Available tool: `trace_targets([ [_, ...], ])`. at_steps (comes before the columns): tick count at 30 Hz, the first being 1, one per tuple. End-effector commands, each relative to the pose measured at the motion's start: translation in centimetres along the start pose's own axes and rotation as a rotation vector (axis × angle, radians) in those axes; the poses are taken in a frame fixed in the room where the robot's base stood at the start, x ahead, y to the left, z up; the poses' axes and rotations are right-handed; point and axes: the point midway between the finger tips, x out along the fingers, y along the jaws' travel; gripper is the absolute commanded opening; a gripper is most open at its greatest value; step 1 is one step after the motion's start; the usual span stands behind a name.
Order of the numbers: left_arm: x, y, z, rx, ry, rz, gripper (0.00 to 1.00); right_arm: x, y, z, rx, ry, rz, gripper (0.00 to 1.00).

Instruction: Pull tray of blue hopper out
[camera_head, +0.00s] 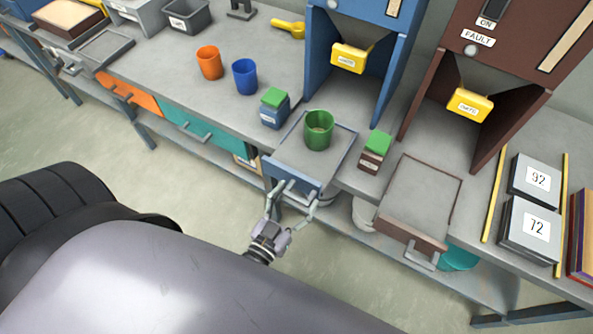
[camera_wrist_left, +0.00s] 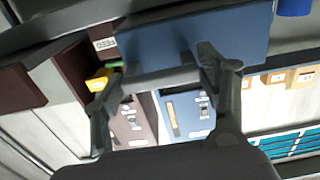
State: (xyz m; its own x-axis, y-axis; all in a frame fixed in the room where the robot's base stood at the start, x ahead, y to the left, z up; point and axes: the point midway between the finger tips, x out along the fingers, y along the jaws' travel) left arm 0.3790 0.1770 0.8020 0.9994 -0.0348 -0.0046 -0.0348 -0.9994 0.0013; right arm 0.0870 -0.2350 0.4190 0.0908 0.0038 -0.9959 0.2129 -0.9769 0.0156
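The blue hopper (camera_head: 388,12) stands at the back of the bench. Its grey tray (camera_head: 285,152) with a blue front extends from it to the front edge of the bench. A green cup (camera_head: 319,130) stands upright on the tray. My left gripper (camera_head: 293,197) is at the tray's front, its fingers at the two ends of the handle. In the left wrist view the handle bar (camera_wrist_left: 160,78) spans between the fingers, in front of the blue tray front (camera_wrist_left: 185,40). The fingers look closed against the bar's ends. My right gripper is out of view.
A blue jar with a green lid (camera_head: 275,108) stands left of the tray, a brown jar (camera_head: 375,153) to its right. The brown hopper's tray (camera_head: 418,195) lies further right. Orange (camera_head: 209,62) and blue (camera_head: 245,76) cups stand left. Floor (camera_head: 60,120) in front is open.

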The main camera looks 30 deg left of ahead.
Motion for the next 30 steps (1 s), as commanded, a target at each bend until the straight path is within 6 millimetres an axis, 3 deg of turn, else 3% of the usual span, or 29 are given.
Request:
trace_targets([
  [6,0.1,0.0,-0.1,0.001,0.003,0.000,0.82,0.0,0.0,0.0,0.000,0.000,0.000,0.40],
  [17,-0.3,0.0,-0.1,0.001,0.002,0.000,0.82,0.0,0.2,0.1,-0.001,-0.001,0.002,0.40],
  [20,-1.5,-0.1,0.0,0.002,0.000,0.000,0.82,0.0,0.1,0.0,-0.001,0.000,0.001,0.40],
  [30,-8.6,0.0,0.0,0.001,-0.002,0.000,0.82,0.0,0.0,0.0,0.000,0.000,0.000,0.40],
])
